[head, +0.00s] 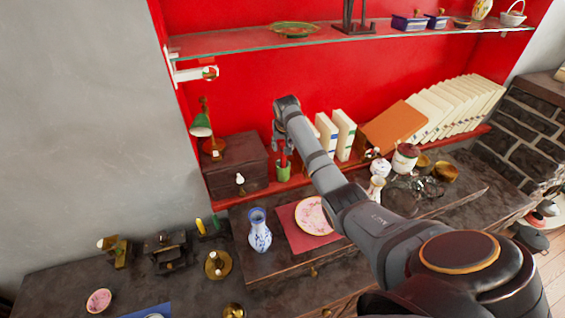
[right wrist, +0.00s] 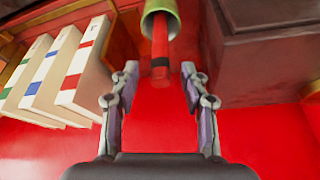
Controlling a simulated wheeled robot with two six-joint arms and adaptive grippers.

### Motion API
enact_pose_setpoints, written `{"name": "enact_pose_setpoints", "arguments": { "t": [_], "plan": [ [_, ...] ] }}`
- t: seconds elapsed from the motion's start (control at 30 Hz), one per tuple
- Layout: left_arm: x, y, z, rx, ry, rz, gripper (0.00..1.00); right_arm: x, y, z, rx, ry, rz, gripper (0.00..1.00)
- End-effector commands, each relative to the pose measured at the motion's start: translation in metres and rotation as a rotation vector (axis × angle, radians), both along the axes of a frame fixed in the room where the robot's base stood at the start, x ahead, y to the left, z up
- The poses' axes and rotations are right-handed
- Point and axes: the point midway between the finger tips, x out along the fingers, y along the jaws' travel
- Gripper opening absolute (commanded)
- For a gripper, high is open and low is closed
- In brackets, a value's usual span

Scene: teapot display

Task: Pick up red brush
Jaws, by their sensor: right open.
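The red brush (head: 283,158) stands in a small green cup (head: 284,173) on the red-backed shelf, beside a dark wooden box. In the right wrist view the brush (right wrist: 160,45) sticks out of the green cup (right wrist: 168,8), and its dark-banded end appears between my fingertips. My right gripper (head: 281,146) is above the cup, reaching in from the right. In the right wrist view the gripper (right wrist: 160,72) is open, with red background showing on both sides of the brush. Its fingers do not appear to touch the brush. My left gripper is not in view.
The dark box (head: 239,163) stands close left of the cup, with a green lamp (head: 201,125) behind. Upright white books (head: 343,136) stand to the right. A glass shelf (head: 330,38) runs above. A blue-white vase (head: 259,231) and a pink plate (head: 313,216) are in front.

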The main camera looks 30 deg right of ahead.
Motion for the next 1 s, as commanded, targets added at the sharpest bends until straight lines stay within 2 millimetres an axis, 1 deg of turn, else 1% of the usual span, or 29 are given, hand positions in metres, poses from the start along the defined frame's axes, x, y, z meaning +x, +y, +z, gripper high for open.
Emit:
{"name": "enact_pose_setpoints", "arguments": {
  "t": [0.03,0.13,0.2,0.3,0.4,0.57,0.67,0.9,0.93,1.0],
  "plan": [
    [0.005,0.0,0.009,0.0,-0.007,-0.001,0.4,0.002,0.0,-0.003,0.003,0.005,0.0,0.45],
    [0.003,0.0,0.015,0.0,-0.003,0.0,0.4,0.009,-0.003,-0.016,0.004,0.005,-0.001,0.45],
    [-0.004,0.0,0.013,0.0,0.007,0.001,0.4,0.013,-0.005,-0.028,0.002,0.004,0.0,0.45],
    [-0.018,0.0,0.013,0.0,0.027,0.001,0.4,0.016,-0.007,-0.037,0.001,0.003,0.0,0.45],
    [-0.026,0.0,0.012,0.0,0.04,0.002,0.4,0.017,-0.007,-0.041,0.0,0.001,0.001,0.45],
    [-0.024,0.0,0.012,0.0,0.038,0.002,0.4,0.017,-0.007,-0.041,0.0,0.001,0.001,0.45],
    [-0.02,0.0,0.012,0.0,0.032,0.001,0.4,0.017,-0.007,-0.041,0.0,0.001,0.001,0.35],
    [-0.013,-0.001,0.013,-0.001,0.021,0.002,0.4,0.017,-0.007,-0.041,0.0,0.001,0.001,0.02],
    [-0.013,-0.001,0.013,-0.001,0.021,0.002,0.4,0.017,-0.007,-0.041,0.0,0.001,0.001,0.0],
    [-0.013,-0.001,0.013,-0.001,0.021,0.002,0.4,0.017,-0.007,-0.041,0.0,0.001,0.001,0.0]
  ]
}}
